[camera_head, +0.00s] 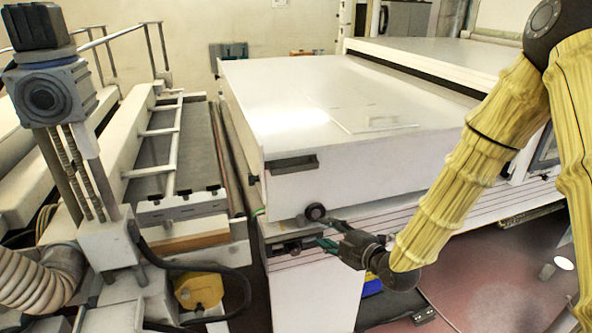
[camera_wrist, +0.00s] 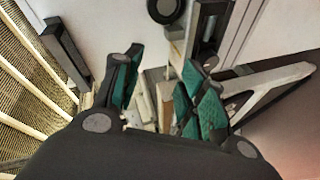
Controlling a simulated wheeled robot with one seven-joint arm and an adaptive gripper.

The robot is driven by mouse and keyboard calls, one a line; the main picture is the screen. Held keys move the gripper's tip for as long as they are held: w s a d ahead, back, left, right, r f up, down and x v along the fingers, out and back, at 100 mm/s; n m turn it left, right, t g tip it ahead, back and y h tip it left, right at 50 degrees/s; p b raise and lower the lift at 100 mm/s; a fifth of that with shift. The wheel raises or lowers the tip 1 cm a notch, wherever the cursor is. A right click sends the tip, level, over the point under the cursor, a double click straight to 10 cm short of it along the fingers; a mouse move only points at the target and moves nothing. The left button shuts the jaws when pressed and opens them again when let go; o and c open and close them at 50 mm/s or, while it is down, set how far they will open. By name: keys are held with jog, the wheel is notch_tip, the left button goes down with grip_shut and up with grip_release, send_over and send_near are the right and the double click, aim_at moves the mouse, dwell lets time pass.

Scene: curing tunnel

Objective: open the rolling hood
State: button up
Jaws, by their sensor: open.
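The rolling hood (camera_head: 350,100) is a large white box-like cover in the middle of the head view, resting on a pale machine bed. A dark handle (camera_head: 292,163) sits on its front left face, and a black wheel (camera_head: 315,212) shows at its lower edge. My gripper (camera_head: 326,233) is open, just below the wheel and to the lower right of the handle, apart from the handle. In the wrist view, the teal-padded fingers (camera_wrist: 160,88) are spread with no handle between them. A dark bar, probably the handle (camera_wrist: 65,52), stands left of them; a black wheel (camera_wrist: 166,8) is above.
A conveyor frame with rails (camera_head: 175,150) runs along the left. A grey post-mounted device (camera_head: 55,95) stands at the front left. Another white machine section (camera_head: 440,58) lies behind the hood. Reddish floor (camera_head: 480,285) is open at the lower right.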

aim_at(297, 169)
notch_tip(297, 169, up, 14)
jog(key=w+a+n+t+y+p, duration=0.1)
jog(key=w+a+n+y, duration=0.15)
jog(key=n, duration=0.35)
jog(key=shift+y, duration=0.25)
jog(key=p+x, duration=0.2)
jog(key=x, duration=0.3)
jog(key=p+x, duration=0.1)
jog(key=x, duration=0.4)
jog(key=shift+w+f+p, duration=0.1)
jog(key=shift+w+p, duration=0.3)
jog(key=shift+w, duration=0.05)
jog(key=shift+d, duration=0.1)
grip_shut()
